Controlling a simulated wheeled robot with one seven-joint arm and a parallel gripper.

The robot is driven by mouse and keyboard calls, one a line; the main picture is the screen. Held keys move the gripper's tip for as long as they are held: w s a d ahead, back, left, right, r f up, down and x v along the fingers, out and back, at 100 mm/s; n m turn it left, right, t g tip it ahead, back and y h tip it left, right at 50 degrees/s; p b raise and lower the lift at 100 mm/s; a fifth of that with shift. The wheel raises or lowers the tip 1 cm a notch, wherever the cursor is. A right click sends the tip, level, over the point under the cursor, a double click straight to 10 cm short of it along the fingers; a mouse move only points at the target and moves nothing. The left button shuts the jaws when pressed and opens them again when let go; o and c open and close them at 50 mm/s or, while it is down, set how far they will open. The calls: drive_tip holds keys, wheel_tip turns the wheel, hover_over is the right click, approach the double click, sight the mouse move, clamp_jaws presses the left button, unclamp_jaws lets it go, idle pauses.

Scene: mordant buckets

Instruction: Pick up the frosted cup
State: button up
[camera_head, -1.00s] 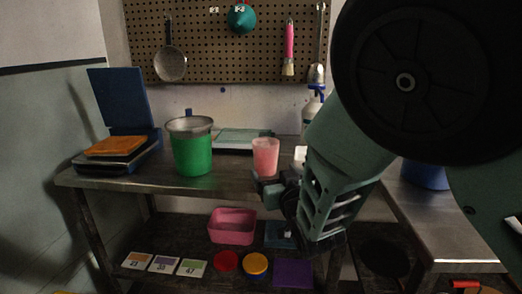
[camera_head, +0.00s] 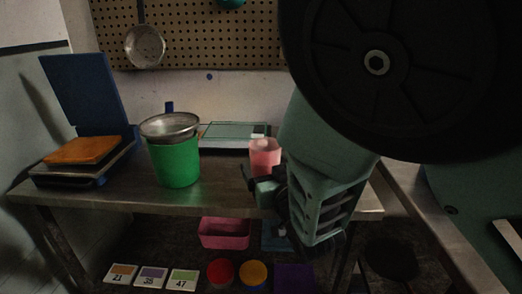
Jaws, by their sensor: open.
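The frosted cup (camera_head: 264,156) is translucent pink and stands upright on the metal bench (camera_head: 110,199), right of the green bucket. My gripper (camera_head: 262,180) is in front of the cup's lower part, with dark jaws near it. The jaws are open. The gripper and my arm hide the cup's lower right side, and I cannot tell whether the jaws touch it or stand around it.
A green bucket (camera_head: 174,163) with a metal bowl (camera_head: 169,125) on top stands left of the cup. A flat pale device (camera_head: 225,135) lies behind. A blue scale with an orange block (camera_head: 82,150) is at far left. A pink bin (camera_head: 224,234) sits on the lower shelf.

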drive_tip(key=shift+w, duration=0.1)
drive_tip(key=c, duration=1.2)
drive_tip(key=shift+o, duration=0.2)
drive_tip(key=shift+r, duration=0.25)
